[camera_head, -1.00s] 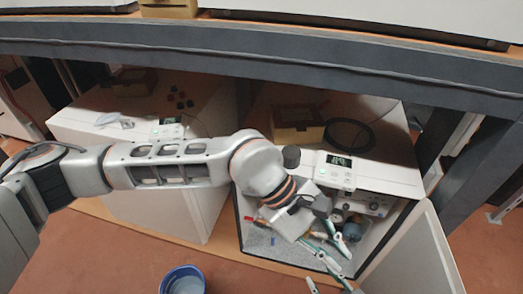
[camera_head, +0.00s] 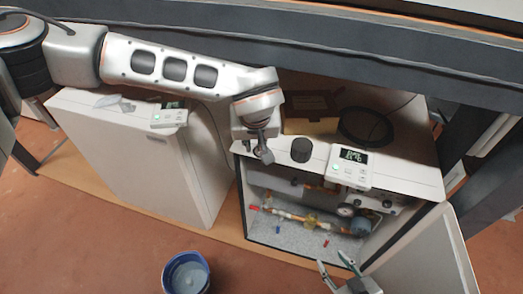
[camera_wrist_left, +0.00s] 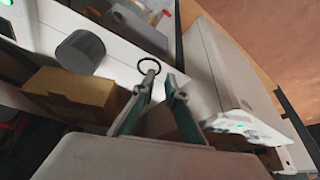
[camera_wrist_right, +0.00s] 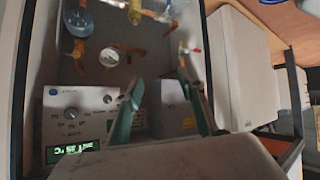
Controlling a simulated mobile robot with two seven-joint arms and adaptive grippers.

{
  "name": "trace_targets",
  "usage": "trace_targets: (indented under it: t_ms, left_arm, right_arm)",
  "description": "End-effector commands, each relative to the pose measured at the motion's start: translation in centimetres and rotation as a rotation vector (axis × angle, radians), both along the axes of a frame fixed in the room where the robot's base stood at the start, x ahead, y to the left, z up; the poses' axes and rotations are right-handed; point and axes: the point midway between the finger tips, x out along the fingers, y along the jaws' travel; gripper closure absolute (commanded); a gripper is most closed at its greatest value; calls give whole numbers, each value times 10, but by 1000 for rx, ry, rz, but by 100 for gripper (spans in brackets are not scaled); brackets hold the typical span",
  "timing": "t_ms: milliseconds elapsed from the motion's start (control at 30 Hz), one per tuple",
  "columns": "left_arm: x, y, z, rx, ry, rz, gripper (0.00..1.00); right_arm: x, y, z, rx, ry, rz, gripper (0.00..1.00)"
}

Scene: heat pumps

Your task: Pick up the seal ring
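A small black seal ring (camera_wrist_left: 149,65) shows in the left wrist view, at the tip of one finger of my left gripper (camera_wrist_left: 161,79). The finger overlaps its lower edge; I cannot tell if they touch. The two left fingertips are a little apart, with nothing visible clamped between them. In the head view my left gripper (camera_head: 264,152) is over the front edge of the right unit's top, left of the black cylinder; the ring is not clear there. My right gripper (camera_head: 336,264) is open and empty in front of the open cabinet, its fingers apart in the right wrist view (camera_wrist_right: 160,85).
The open heat pump cabinet (camera_head: 300,238) holds pipes, valves and a gauge. On its top are a black cylinder (camera_head: 301,150), a control panel (camera_head: 349,166), a box (camera_head: 310,125) and a black coil (camera_head: 366,126). A blue bucket (camera_head: 186,273) stands on the floor. A shelf beam runs above.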

Motion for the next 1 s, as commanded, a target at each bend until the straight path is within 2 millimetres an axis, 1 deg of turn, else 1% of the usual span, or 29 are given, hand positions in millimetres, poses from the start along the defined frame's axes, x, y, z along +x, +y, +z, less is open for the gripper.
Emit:
trace_targets:
  t_ms: [33,100,200,300,567,600,633,1000]
  left_arm:
    - [4,1,-9,-1,5,4,88]
    - [10,2,-18,-1,5,4,88]
    - [15,2,-30,-2,6,3,88]
    - [18,2,-35,-2,3,1,88]
    - [19,2,-36,-1,2,1,88]
    - [19,2,-36,-1,2,1,97]
    - [19,2,-36,-1,2,1,100]
    - [19,2,-36,-2,3,1,100]
  right_arm:
    - [-1,0,-2,0,2,1,61]
    - [-1,0,-3,-1,2,1,61]
    - [-1,0,-4,-3,1,1,61]
    - [2,0,-2,-4,-4,2,61]
    - [13,0,6,-3,-27,1,61]
    - [13,-1,6,-3,-27,1,61]
    - [13,-1,6,-3,-27,1,61]
    - [7,-1,2,-4,-14,0,61]
